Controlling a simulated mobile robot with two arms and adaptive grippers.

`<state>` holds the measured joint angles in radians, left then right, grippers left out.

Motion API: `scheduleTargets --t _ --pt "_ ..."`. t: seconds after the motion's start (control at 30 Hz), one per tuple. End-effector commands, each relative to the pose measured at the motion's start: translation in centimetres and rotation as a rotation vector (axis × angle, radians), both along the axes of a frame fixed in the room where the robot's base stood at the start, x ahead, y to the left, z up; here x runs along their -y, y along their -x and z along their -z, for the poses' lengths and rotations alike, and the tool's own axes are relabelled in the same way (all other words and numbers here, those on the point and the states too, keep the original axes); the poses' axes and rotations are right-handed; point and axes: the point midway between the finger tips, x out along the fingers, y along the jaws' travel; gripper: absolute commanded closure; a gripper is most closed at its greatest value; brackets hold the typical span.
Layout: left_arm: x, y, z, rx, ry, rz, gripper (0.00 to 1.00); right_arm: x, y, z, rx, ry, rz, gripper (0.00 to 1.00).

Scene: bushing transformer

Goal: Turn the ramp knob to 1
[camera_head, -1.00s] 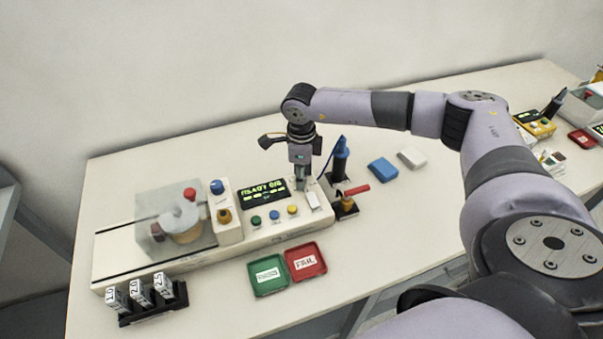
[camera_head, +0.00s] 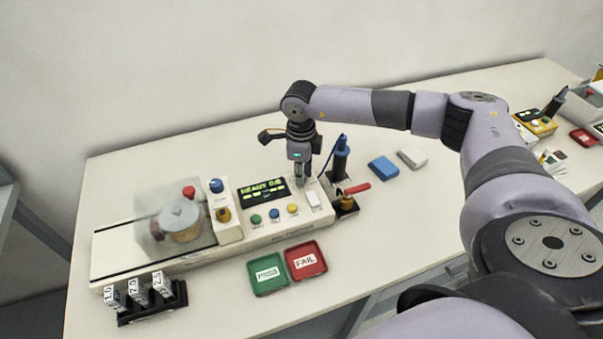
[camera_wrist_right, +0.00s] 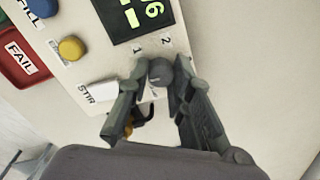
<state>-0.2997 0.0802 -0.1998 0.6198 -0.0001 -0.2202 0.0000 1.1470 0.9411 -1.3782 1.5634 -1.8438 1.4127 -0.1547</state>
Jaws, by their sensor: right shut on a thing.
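The ramp knob (camera_wrist_right: 160,73) is a small dark grey round knob on the white control panel (camera_head: 270,228). In the right wrist view the digits 1 and 2 are printed beside it, toward the display. My right gripper (camera_wrist_right: 162,85) points down at the panel with its two fingers closed around the knob. In the head view the same gripper (camera_head: 303,186) hides the knob. The lit display (camera_head: 262,191) reads READY with small digits. I cannot tell exactly which number the knob points to. My left gripper is not in view.
Green and red trays (camera_head: 306,261) lie in front.

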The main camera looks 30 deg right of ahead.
Motion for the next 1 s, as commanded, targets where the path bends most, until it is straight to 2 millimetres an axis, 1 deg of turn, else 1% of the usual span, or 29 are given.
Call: scheduleTargets --t 0.03,0.17,0.5,0.8,1.0 --pt "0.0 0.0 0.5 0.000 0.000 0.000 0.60 0.1 -0.1 0.2 0.003 0.002 0.029 1.00" --pt "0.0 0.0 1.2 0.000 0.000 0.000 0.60 0.1 -0.1 0.2 0.004 0.002 0.128 1.00" --pt "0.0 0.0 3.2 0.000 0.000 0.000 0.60 0.0 -0.2 0.1 0.004 0.000 0.448 1.00" --pt "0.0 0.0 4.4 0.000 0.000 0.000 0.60 0.0 -0.2 0.0 0.005 0.000 0.708 1.00" --pt "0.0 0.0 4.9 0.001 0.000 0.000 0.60 0.1 -0.2 -0.1 0.006 0.000 0.837 1.00"
